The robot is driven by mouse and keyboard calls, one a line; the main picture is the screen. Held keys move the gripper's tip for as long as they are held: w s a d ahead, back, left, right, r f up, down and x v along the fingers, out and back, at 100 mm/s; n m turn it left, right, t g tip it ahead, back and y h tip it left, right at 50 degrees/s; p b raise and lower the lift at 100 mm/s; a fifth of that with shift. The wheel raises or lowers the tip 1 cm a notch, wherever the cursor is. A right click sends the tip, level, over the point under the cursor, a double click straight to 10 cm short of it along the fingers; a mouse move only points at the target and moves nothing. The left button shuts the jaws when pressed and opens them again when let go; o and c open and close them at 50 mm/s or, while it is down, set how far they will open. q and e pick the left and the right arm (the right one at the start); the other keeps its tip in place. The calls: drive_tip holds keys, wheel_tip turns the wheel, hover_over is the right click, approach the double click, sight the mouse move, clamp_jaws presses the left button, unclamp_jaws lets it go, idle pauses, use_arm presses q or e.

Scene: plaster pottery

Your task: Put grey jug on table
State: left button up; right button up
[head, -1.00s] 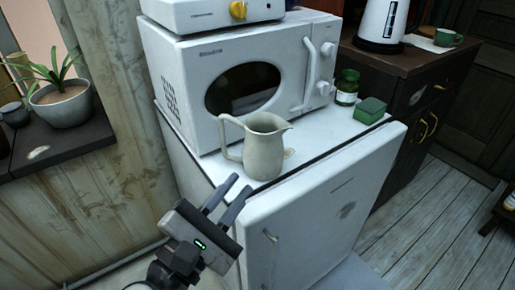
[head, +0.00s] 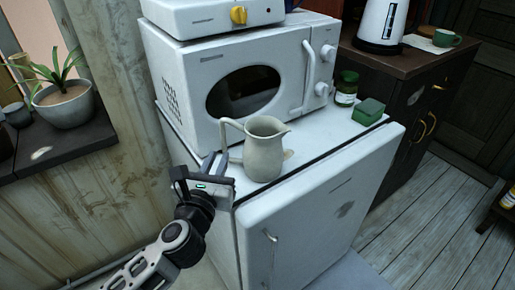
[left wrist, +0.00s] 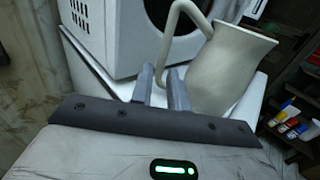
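The grey jug (head: 264,150) stands upright on top of a white fridge, in front of the microwave. Its handle points left and its spout right. My left gripper (head: 214,162) is at the handle side of the jug. In the left wrist view the jug (left wrist: 226,70) is close, with the lower handle between the tips of my left fingers (left wrist: 160,82). The fingers stand close together with a narrow gap and appear shut on the handle; the exact contact is hard to see. My right gripper is not in view. No table is clearly identifiable.
The white microwave (head: 190,62) stands right behind the jug. A green-lidded jar (head: 346,90) and a green box (head: 368,112) are to the right on the fridge top (head: 318,133). A plant pot (head: 64,104) stands on the left sill. A dark cabinet (head: 405,95) stands at right.

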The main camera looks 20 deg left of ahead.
sight(224, 146)
use_arm(q)
drive_tip(key=shift+w+a+r, duration=0.1)
drive_tip(key=shift+w, duration=1.25)
drive_tip(key=shift+w+a, duration=0.1)
drive_tip(key=shift+w, duration=1.2)
clamp_jaws()
drive_tip(key=shift+r, duration=0.15)
drive_tip(key=shift+p, duration=0.3)
